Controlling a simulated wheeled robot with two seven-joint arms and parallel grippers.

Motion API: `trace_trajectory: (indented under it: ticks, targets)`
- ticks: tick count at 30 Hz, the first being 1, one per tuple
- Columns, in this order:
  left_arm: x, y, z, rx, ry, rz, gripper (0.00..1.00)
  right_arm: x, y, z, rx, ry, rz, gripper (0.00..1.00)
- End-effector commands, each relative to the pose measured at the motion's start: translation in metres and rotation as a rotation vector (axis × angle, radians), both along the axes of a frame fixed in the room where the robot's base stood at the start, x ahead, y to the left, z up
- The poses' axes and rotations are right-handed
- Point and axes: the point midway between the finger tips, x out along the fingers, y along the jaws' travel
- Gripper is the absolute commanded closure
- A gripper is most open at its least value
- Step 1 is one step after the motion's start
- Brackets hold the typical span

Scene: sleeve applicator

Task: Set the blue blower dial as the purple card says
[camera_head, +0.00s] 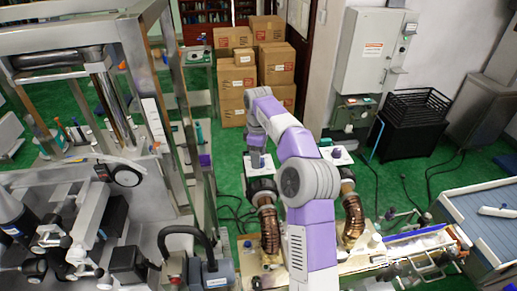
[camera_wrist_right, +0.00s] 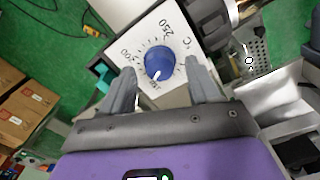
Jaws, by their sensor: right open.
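In the right wrist view a blue blower dial (camera_wrist_right: 160,60) sits on a white scale plate (camera_wrist_right: 180,30) marked in °C. In the head view my right arm reaches to the left blower (camera_head: 262,191). I cannot clearly identify the purple card. My left gripper is not in view.
A second blower with a similar blue dial (camera_head: 336,153) stands to the right. Cardboard boxes (camera_head: 275,65) are stacked behind. A metal frame (camera_head: 150,95) stands on the left, and a blue-topped table (camera_head: 480,225) at the right.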

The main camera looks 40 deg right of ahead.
Motion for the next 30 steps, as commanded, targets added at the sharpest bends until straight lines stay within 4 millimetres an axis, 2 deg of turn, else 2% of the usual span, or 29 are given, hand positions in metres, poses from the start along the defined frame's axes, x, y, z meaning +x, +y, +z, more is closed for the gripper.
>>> trace_trajectory:
  ticks: [7, 12, 19, 30]
  targets:
    - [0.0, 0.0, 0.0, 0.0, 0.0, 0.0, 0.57, 0.001, 0.0, 0.038, -0.001, -0.005, 0.0, 0.39]
    - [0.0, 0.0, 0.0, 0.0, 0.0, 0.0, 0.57, 0.001, 0.0, 0.054, -0.001, -0.002, 0.0, 0.39]
    - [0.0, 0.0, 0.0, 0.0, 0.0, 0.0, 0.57, 0.0, 0.0, 0.065, -0.001, -0.001, 0.0, 0.39]
    - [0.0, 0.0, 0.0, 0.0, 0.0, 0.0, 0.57, 0.0, 0.0, 0.067, 0.0, 0.0, 0.0, 0.39]
